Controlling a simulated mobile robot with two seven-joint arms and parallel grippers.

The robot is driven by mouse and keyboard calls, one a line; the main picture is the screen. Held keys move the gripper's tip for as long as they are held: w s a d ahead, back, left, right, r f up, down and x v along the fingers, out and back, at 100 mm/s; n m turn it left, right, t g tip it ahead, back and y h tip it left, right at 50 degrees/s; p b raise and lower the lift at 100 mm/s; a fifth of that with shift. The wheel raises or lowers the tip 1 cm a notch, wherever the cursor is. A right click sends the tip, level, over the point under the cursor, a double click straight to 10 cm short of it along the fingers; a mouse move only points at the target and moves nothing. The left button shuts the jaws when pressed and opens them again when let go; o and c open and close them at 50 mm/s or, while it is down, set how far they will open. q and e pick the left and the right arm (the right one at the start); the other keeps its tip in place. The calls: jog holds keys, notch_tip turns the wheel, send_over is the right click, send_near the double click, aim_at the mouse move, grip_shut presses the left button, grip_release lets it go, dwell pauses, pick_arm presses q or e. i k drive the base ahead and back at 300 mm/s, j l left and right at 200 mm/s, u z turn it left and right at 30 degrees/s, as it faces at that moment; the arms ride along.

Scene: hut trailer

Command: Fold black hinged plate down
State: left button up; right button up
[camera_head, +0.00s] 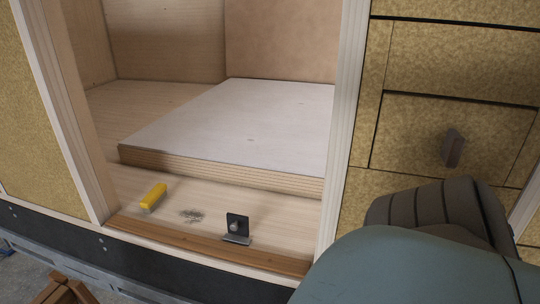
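The black hinged plate (237,225) stands upright near the front edge of the trailer's doorway floor. A small grey round knob or bolt shows on its face, and a grey metal base leaf lies flat at its foot. Part of my own arm, a grey-green link with a dark ribbed section, fills the lower right, to the right of the plate and apart from it. No gripper fingers show in the head view. My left arm is not in view.
A yellow-handled brush (153,197) lies left of the plate, beside a patch of dark debris (192,215). A thick white-topped board (240,125) lies behind. The door frame (345,120) and a dark handle (452,148) are at right. A wooden sill (200,245) runs in front.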

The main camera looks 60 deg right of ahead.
aim_at(238, 224)
jog(key=l+z, duration=0.15)
jog(key=z, duration=1.4)
jog(key=i+l+z, duration=0.1)
jog(key=z, duration=0.35)
jog(key=i+l+z, duration=0.1)
jog(key=z, duration=0.35)
